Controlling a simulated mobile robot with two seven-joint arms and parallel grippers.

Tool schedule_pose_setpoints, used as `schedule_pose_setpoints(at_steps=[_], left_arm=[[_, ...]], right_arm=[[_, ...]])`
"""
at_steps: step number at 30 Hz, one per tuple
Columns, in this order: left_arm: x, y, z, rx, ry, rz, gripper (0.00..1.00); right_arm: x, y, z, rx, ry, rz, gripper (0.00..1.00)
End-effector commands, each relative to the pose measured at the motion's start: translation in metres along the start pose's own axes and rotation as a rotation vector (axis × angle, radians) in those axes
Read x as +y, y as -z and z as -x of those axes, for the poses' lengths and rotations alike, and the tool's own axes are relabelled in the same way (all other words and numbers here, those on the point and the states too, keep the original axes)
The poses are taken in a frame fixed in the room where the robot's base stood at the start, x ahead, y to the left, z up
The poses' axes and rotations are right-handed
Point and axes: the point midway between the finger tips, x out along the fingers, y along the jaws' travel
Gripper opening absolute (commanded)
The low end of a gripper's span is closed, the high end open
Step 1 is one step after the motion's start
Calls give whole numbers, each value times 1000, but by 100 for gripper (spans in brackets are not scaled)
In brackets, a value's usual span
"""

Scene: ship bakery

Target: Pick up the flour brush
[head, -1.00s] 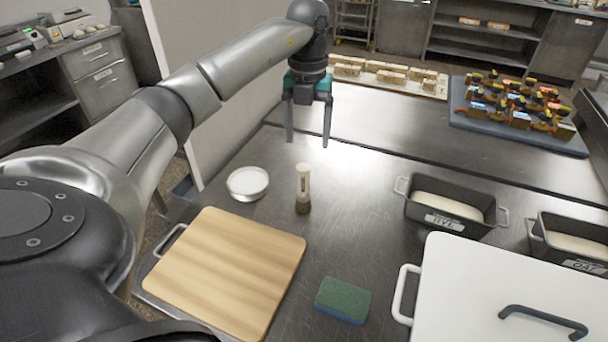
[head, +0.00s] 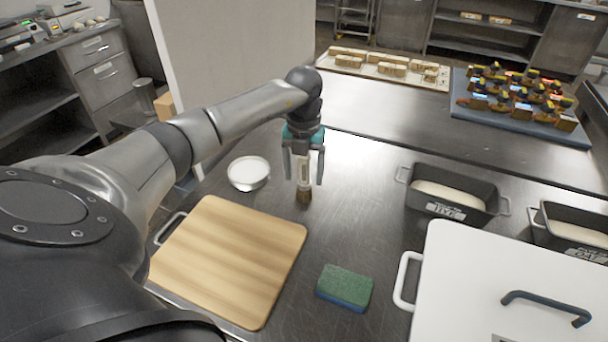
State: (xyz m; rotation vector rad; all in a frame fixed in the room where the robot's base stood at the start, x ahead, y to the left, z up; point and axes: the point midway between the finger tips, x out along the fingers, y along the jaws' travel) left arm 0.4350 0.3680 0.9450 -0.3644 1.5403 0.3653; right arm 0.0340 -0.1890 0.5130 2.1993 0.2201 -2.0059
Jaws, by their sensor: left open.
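The flour brush (head: 304,182) stands upright on the steel table, with a pale handle above and brown bristles at the bottom. My left gripper (head: 303,180) is open and points down over the brush. Its two dark fingers are on either side of the pale handle, with gaps visible between fingers and handle. The top of the brush is hidden by the gripper body. My right gripper is not in view.
A white bowl (head: 248,171) stands just left of the brush. A wooden board (head: 228,262) and a green-and-blue sponge (head: 345,286) lie nearer. Loaf tins (head: 452,208) and a white lidded box (head: 470,280) are at right. The table behind the brush is clear.

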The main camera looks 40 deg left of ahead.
Motion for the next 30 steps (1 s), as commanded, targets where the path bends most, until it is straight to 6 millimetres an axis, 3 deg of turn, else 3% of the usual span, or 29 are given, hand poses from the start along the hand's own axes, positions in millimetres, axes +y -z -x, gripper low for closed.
schedule_pose_setpoints(at_steps=[3, 11, 30], left_arm=[[-1, 0, -12, 1, 2, -2, 78], [-1, 0, -14, -1, 1, -2, 78], [-1, 0, -13, -1, 1, -1, 6]], right_arm=[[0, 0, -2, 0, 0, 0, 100], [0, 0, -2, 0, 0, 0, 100], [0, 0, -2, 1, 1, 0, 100]])
